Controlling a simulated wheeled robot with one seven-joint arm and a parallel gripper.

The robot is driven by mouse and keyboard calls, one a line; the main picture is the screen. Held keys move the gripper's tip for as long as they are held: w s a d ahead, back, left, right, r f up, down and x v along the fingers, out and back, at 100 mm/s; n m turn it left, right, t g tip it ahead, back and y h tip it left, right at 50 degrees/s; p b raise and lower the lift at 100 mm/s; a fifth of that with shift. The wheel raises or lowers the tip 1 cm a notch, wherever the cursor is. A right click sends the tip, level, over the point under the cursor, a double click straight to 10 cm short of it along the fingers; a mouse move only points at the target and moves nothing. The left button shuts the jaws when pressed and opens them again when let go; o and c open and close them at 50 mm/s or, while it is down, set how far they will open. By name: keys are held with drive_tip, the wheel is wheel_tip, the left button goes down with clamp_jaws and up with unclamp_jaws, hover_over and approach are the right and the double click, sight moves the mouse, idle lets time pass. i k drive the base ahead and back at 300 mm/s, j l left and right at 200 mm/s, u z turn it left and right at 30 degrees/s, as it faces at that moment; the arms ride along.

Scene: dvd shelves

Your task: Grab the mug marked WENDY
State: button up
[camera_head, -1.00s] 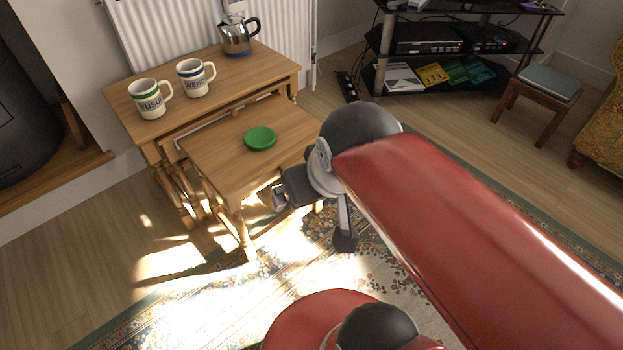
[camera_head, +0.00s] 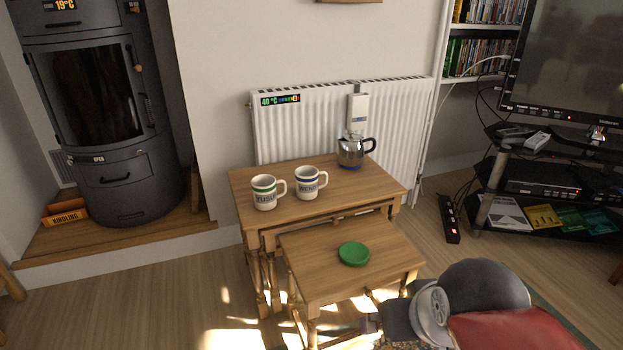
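Two mugs stand upright on the taller wooden table (camera_head: 240,186). The right mug (camera_head: 307,184) is white with a blue band, and its lettering is small now but reads WENDY or close to it. The left mug (camera_head: 264,193) is white with a green band and reads YUSUF. Both handles point right. My arm shows at the lower right, below and to the right of the tables and apart from the mugs. My gripper's fingertips do not show clearly, so I cannot see whether it is open or shut.
A green dish (camera_head: 354,254) lies on the lower table (camera_head: 305,283) in front. A radiator (camera_head: 300,130) is behind, a stove (camera_head: 98,110) at left, and a television stand (camera_head: 490,200) at right. Open floor lies at left.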

sight(312, 183)
drive_tip(key=i+l+u, duration=0.95)
drive_tip(key=l, duration=0.35)
